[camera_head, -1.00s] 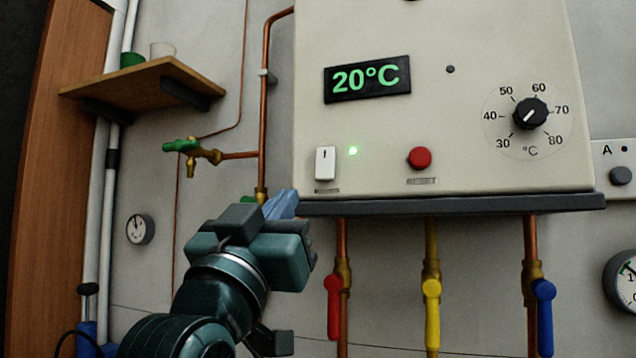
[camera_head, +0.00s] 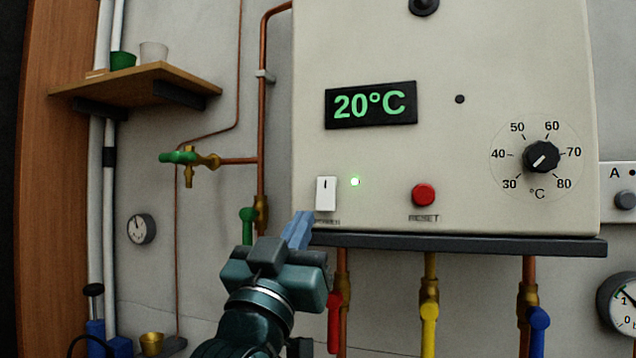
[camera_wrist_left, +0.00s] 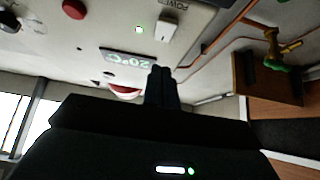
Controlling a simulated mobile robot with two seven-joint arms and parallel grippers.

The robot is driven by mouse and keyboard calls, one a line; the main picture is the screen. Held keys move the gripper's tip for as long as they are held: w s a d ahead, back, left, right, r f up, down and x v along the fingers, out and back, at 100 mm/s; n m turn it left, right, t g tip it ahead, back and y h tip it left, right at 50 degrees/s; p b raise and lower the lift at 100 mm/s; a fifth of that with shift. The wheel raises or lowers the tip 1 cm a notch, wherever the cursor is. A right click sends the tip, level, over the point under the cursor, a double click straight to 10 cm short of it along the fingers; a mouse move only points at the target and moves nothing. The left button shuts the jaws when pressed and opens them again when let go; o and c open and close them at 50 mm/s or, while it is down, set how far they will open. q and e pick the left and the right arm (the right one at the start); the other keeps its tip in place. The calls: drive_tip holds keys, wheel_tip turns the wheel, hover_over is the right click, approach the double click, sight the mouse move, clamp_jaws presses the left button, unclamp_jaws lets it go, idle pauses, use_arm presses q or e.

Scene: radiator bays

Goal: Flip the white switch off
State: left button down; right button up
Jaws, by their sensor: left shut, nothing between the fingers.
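The white switch (camera_head: 326,193) sits at the lower left of the cream boiler panel, above a small dark label. It also shows in the left wrist view (camera_wrist_left: 167,27), near the top. A green light (camera_head: 355,182) glows to its right. My left gripper (camera_head: 300,228) is shut and empty, its blue fingers just below and left of the switch, at the panel's lower edge. In the left wrist view the shut fingers (camera_wrist_left: 161,88) appear apart from the switch. My right gripper is not in view.
A red reset button (camera_head: 423,195), a display reading 20°C (camera_head: 371,105) and a black dial (camera_head: 541,157) are on the panel. Red (camera_head: 334,322), yellow (camera_head: 429,328) and blue (camera_head: 538,330) valve handles hang below. A green-handled valve (camera_head: 178,158) is at left.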

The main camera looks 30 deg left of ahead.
sight(326, 197)
use_arm(q)
drive_tip(key=shift+w+a+r+p, duration=0.2)
drive_tip(key=shift+w+a+r, duration=0.05)
drive_tip(key=shift+w, duration=0.9)
drive_tip(key=shift+w+a+r+p, duration=0.15)
drive_tip(key=shift+w+a+r, duration=0.15)
drive_tip(key=shift+w, duration=0.8)
drive_tip(key=shift+w+a+r+p, duration=0.2)
drive_tip(key=shift+w+a, duration=0.05)
drive_tip(key=shift+w, duration=0.9)
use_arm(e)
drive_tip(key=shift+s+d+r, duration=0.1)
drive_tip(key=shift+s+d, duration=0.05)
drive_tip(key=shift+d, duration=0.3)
